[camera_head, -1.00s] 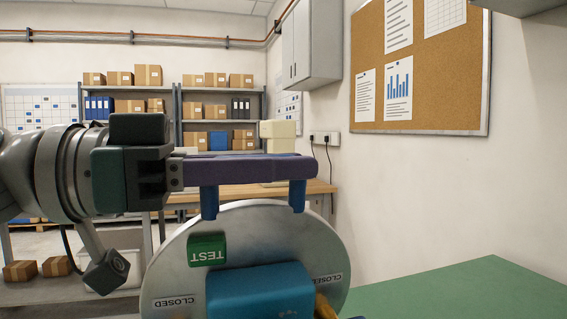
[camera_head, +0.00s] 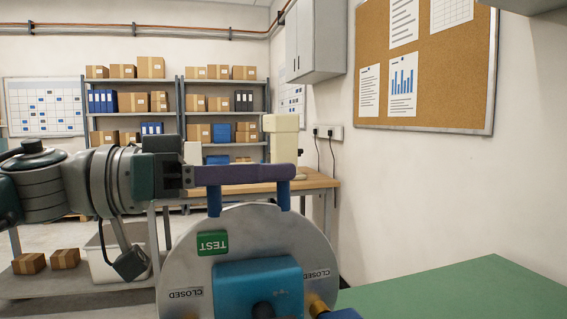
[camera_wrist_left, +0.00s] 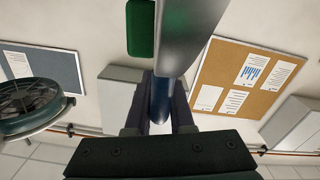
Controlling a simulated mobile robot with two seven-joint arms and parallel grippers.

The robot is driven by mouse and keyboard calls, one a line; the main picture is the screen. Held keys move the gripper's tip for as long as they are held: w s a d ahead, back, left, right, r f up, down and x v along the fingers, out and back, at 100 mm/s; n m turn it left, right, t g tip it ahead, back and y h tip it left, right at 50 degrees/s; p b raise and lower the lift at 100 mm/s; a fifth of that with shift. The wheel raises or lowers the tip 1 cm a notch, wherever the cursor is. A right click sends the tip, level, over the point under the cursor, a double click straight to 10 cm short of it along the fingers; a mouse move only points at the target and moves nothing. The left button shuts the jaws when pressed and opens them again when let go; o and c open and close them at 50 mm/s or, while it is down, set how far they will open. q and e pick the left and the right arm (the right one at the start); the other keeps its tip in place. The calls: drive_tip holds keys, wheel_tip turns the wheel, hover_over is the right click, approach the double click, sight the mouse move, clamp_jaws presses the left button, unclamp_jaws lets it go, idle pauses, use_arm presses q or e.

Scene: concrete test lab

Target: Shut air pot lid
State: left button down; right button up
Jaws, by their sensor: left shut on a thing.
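The air pot lid (camera_head: 290,235) is a round grey metal disc, raised steeply with its face toward me in the head view. In the left wrist view, blue handle (camera_wrist_left: 161,99) shows between the fingers, beside the lid's edge (camera_wrist_left: 180,45). A blue box-shaped part (camera_head: 258,283) sits low on the disc. The pot body below is mostly out of frame. My right gripper is not in view.
A green surface (camera_head: 470,290) lies clear at the lower right. A wooden bench (camera_head: 318,181) and shelves with boxes (camera_head: 220,72) stand behind. A corkboard (camera_head: 430,75) hangs on the right wall. A brass-coloured part (camera_head: 318,304) shows beside the lid's lower right.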

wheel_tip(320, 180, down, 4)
drive_tip(key=b, duration=0.4)
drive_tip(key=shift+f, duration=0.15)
use_arm(q)
drive_tip(key=w+n, duration=0.1)
drive_tip(key=w+a, duration=0.1)
drive_tip(key=w, duration=0.1)
drive_tip(key=w+f+n, duration=0.1)
drive_tip(key=w, duration=0.1)
drive_tip(key=shift+a+f+n, duration=0.1)
drive_tip(key=shift+a+n, duration=0.2)
drive_tip(key=c, duration=0.8)
unclamp_jaws()
drive_tip(key=shift+c, duration=0.2)
use_arm(e)
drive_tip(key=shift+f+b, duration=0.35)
drive_tip(key=shift+b, duration=0.05)
use_arm(q)
drive_tip(key=v, duration=1)
drive_tip(key=shift+w, duration=0.1)
drive_tip(key=shift+c, duration=0.2)
